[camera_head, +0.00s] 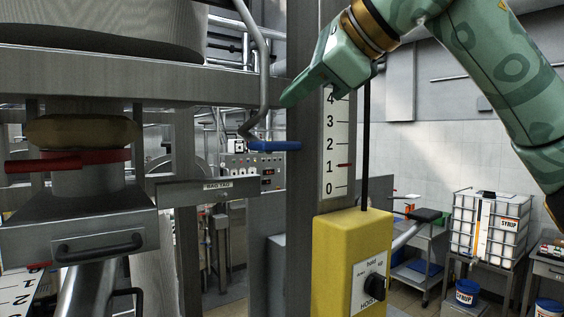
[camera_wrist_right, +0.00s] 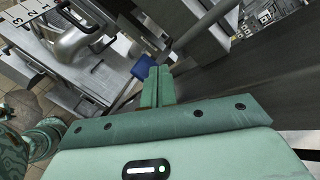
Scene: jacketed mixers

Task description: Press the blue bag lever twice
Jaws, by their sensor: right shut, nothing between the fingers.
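The blue lever (camera_head: 273,146) sticks out level at the end of a bent grey pipe, left of the scale post. It also shows in the right wrist view (camera_wrist_right: 143,67), just beyond and left of my fingertips. My right gripper (camera_head: 287,101) comes in from the upper right, its shut, empty fingers pointing down and left. In the head view its tips are above the lever with a gap between them. In the right wrist view the shut fingers (camera_wrist_right: 158,74) show at the middle. My left gripper is not in view.
A red lever (camera_head: 43,164) sits on the outlet at left, above a clamp box with a black handle. A yellow hoist box (camera_head: 351,262) with a knob stands below the numbered scale (camera_head: 337,145). A syrup tank (camera_head: 488,228) stands at right.

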